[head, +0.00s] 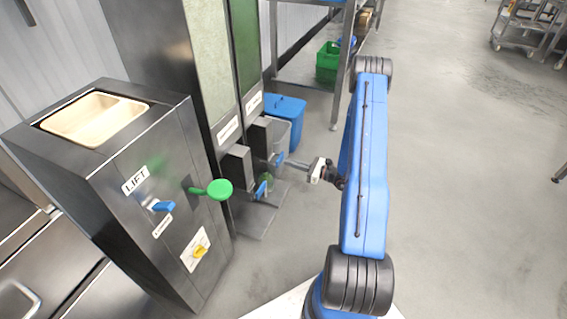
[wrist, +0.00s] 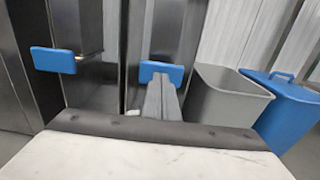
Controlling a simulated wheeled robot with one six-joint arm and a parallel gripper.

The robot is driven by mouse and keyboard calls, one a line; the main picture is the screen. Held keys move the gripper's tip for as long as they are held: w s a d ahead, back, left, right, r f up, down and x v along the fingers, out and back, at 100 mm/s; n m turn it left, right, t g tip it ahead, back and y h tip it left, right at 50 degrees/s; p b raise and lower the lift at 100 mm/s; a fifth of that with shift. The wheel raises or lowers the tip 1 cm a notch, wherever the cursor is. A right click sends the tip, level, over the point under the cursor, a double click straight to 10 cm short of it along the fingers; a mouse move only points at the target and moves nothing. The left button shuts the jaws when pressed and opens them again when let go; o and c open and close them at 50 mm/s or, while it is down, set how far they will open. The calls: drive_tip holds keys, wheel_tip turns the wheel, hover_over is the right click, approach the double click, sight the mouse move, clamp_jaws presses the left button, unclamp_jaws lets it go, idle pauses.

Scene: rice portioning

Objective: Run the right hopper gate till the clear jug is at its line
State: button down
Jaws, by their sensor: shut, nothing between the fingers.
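Two tall hoppers stand side by side in the head view, the left with a pale window (head: 211,60) and the right with a dark green window (head: 246,40). The right hopper gate has a blue handle (head: 280,160), which also shows in the wrist view (wrist: 161,71). The left gate's blue handle (head: 261,190) hangs lower; it also shows in the wrist view (wrist: 52,60). My gripper (head: 287,163) is shut and empty, its fingertips (wrist: 158,80) at the right handle; I cannot tell if they touch. I cannot make out the clear jug or its line.
A steel cabinet labelled LIFT (head: 140,195) with a green knob (head: 219,189) stands left. A grey bin (wrist: 225,95) and a blue lidded bin (wrist: 290,110) stand right of the hoppers. A rack (head: 312,78) with a green crate (head: 328,63) is behind.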

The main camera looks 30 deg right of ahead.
drive_tip(key=v, duration=0.8)
drive_tip(key=shift+d, duration=0.2)
drive_tip(key=shift+s, duration=0.15)
idle(0.6)
drive_tip(key=s+a+r+n+g, duration=0.3)
drive_tip(key=a+r+n+g, duration=0.15)
drive_tip(key=a+r, duration=0.4)
drive_tip(key=s+a+r+n+g+y, duration=0.1)
drive_tip(key=s+a+r+n+g, duration=0.25)
drive_tip(key=a+r+n, duration=0.45)
drive_tip(key=s+a+r+n+g, duration=0.3)
drive_tip(key=a+r+g, duration=0.25)
drive_tip(key=r, duration=0.45)
drive_tip(key=s+a+r+n+t+h, duration=0.1)
drive_tip(key=s+r+n+t+h, duration=0.1)
drive_tip(key=s+r+n+h, duration=0.4)
drive_tip(key=s+a+r+n+t+h, duration=0.1)
drive_tip(key=s+r+n+h, duration=0.5)
drive_tip(key=s, duration=1.1)
wheel_tip(320, 180, up, 3)
drive_tip(key=shift+s+a+n+t, duration=0.25)
drive_tip(key=shift+a+n+t, duration=0.1)
drive_tip(key=shift+n+t, duration=0.15)
